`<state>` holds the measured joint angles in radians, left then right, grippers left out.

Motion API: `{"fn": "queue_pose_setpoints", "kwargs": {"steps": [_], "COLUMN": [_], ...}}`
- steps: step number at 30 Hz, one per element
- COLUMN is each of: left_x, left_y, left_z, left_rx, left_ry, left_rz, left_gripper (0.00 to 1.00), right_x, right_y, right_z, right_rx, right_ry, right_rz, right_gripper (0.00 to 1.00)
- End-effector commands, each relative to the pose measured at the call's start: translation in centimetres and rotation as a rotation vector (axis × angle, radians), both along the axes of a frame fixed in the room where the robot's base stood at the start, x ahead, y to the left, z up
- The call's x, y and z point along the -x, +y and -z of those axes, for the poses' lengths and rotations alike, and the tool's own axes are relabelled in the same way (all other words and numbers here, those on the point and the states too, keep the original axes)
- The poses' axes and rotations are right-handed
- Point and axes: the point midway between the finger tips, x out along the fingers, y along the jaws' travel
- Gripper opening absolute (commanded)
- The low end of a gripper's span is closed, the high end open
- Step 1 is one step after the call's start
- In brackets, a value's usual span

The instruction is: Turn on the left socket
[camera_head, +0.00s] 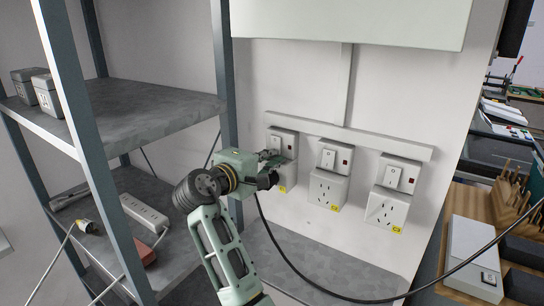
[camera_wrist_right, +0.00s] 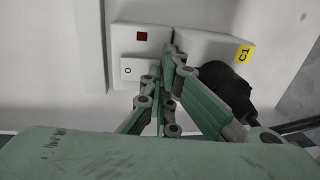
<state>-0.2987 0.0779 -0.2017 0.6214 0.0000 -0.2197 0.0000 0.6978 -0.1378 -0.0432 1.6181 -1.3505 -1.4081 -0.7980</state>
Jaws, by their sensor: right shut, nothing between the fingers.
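The left socket is a white wall unit with a switch plate (camera_head: 283,141) on top, partly hidden behind my right gripper (camera_head: 272,160) in the head view. In the right wrist view its white switch plate (camera_wrist_right: 140,54) shows a dark red indicator (camera_wrist_right: 142,36) and a white rocker (camera_wrist_right: 131,70) with an "O" mark. My right gripper (camera_wrist_right: 172,62) is shut and empty, its fingertips beside the switch plate's edge; contact cannot be told. A black plug (camera_wrist_right: 226,86) sits at the socket, beside the fingers, near the yellow C1 label (camera_wrist_right: 243,53). My left gripper is out of view.
The middle socket (camera_head: 326,188) and right socket (camera_head: 388,207) are on the same wall. A black cable (camera_head: 300,283) hangs in front. A metal shelf (camera_head: 150,115) stands close on the left.

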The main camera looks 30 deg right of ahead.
Motion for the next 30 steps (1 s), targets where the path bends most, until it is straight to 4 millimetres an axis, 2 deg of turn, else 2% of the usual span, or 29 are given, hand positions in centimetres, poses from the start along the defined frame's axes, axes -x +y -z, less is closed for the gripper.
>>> {"fn": "queue_pose_setpoints", "kwargs": {"steps": [14, 20, 22, 30], "left_x": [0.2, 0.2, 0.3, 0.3], "left_y": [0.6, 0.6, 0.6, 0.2], "left_z": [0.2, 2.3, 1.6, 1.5], "left_rx": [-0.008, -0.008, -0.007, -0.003], "left_ry": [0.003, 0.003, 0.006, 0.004], "left_rz": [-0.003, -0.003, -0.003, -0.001], "left_gripper": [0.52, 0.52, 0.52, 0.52], "right_x": [0.1, -0.1, -0.2, -0.2], "right_y": [0.3, -0.5, -0.4, -0.5], "right_z": [0.1, 1.1, 0.3, 0.4], "right_rx": [0.001, 0.069, 0.067, 0.066], "right_ry": [0.000, -0.026, -0.028, -0.027], "right_rz": [0.000, 0.003, 0.001, 0.001], "right_gripper": [0.00, 0.00, 0.00, 0.00]}}
